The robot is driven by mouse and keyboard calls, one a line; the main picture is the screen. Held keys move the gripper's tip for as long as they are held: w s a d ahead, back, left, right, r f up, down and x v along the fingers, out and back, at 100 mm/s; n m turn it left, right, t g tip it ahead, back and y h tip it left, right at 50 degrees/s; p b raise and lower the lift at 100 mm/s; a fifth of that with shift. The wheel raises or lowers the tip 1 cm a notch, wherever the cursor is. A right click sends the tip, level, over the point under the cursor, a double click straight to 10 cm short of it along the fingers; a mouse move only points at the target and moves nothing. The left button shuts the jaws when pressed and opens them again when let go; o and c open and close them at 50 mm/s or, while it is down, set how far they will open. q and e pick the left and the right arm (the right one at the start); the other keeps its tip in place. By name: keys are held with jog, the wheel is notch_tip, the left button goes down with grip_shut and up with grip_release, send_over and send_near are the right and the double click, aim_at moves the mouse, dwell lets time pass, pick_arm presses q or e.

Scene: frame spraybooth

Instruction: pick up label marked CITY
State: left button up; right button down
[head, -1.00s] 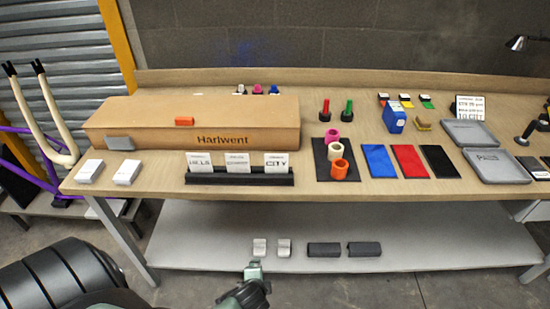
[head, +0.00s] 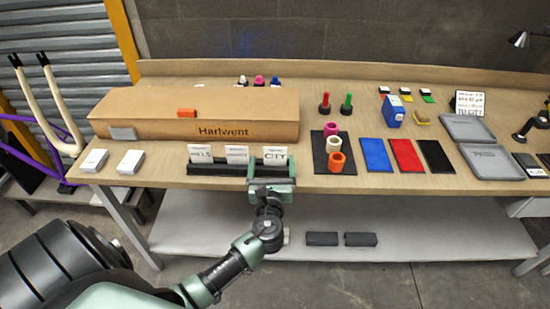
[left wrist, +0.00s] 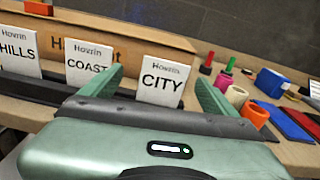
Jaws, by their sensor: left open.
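The white CITY label (head: 275,153) stands at the right end of a black holder (head: 216,169), beside two other white labels, HILLS (head: 201,153) and COAST (head: 237,154). In the left wrist view, the CITY label (left wrist: 162,81) stands between the two green fingers of my left gripper (left wrist: 158,90), which is open. In the head view my left gripper (head: 272,172) is at the front of the holder's right end. Its fingers hide part of the holder. Whether they touch the label cannot be told. My right gripper is not in view.
A long cardboard box (head: 150,115) marked Harlwent lies behind the labels. To the right are a black mat (head: 320,146) with coloured rings, then blue (head: 376,154), red (head: 406,156) and black pads. Two white blocks lie left near the table's front edge.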

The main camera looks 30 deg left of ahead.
aim_at(275, 148)
pick_arm(q)
jog(key=shift+m, duration=0.5)
jog(key=w+a, duration=0.1)
jog(key=w, duration=0.1)
jog(key=w+a+r+p, duration=0.1)
jog(key=w, duration=0.1)
jog(key=w+a, duration=0.1)
jog(key=w, duration=0.1)
jog(key=shift+w+a+r+p, duration=0.15)
jog(key=shift+w+r+p, duration=0.15)
jog(key=shift+p, duration=0.1)
jog(key=shift+w+a+f, duration=0.1)
jog(key=shift+w+a, duration=0.1)
jog(key=shift+w, duration=0.2)
jog(key=c, duration=1.4)
